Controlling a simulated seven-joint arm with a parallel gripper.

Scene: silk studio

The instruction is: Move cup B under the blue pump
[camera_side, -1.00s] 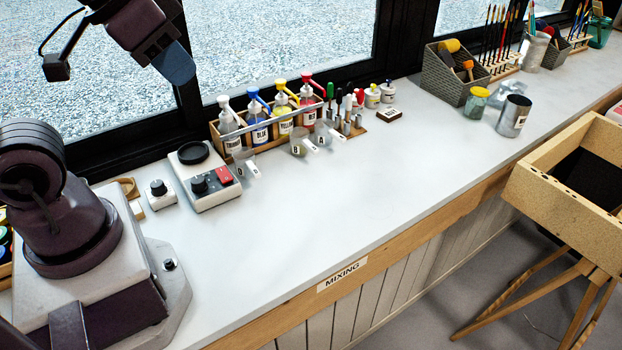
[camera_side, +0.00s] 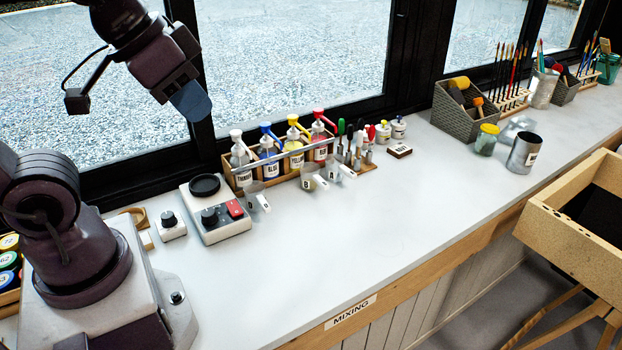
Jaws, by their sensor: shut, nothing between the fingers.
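Cup B (camera_side: 307,183) is a small clear cup with a white handle, on the counter in front of the pump rack, near the yellow and red pumps. The blue pump (camera_side: 267,152) is a clear bottle labelled BLUE with a blue pump head, to the left of the yellow one. No cup shows directly in front of it. My gripper (camera_side: 192,103) hangs high at the upper left, well above the counter and away from the cups. It is shut and empty; its fingertips are hard to make out.
Another clear cup (camera_side: 334,172) stands right of cup B, and one (camera_side: 255,198) left of it, near the scale (camera_side: 217,225). Pumps stand in a wooden rack (camera_side: 238,181). Tools stand right of the rack. A metal can (camera_side: 522,155) is further right. The front counter is clear.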

